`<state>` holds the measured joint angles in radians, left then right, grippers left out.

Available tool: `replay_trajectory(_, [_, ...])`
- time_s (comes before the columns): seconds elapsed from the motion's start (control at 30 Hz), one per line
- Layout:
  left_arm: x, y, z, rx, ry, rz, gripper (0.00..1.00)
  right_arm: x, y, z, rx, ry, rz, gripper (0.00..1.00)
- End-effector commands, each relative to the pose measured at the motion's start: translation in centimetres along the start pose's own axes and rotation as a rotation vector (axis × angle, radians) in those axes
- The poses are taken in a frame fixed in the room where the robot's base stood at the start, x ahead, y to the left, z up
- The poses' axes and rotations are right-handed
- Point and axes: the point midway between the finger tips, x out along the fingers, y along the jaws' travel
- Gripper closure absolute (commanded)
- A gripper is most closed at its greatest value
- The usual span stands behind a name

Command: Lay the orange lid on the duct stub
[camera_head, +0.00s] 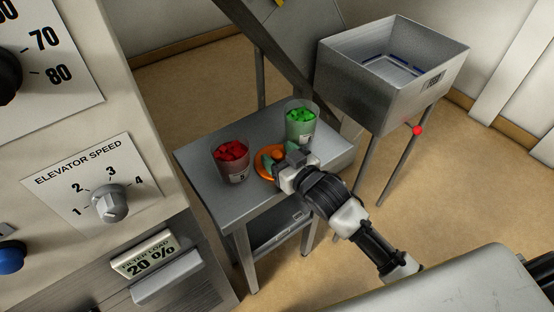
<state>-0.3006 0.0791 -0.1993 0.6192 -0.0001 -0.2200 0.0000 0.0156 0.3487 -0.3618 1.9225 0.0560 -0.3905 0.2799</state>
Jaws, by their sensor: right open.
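The orange lid (264,164) lies on the small metal table, between two beakers. It is round with a knob (278,154) on top. My right gripper (281,163) is at the lid's right side, with its open fingers close around or beside the knob; I cannot tell whether they touch it. Part of the lid is hidden behind the gripper. My left gripper is not in view. I cannot make out the duct stub for certain in this view.
A beaker of red pieces (232,160) stands left of the lid, and a beaker of green pieces (300,121) stands behind it to the right. A metal bin on legs (375,95) is at the right. A control panel (60,175) fills the left.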

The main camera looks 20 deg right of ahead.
Motion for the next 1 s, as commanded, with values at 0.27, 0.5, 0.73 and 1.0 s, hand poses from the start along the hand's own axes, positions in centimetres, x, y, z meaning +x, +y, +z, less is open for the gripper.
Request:
replay_trajectory(0.27, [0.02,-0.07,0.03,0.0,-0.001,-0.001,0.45,1.05,-0.04,0.06,0.0,-0.001,-0.001,0.4])
replay_trajectory(0.5, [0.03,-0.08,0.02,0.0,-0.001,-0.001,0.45,1.02,-0.03,0.05,-0.001,-0.001,-0.001,0.66])
replay_trajectory(0.73, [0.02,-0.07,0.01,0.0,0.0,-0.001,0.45,1.01,-0.03,0.06,-0.001,-0.001,-0.001,0.92])
replay_trajectory(1.0, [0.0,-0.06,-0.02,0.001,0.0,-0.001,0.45,0.99,-0.02,-0.05,-0.001,-0.001,-0.001,0.92])
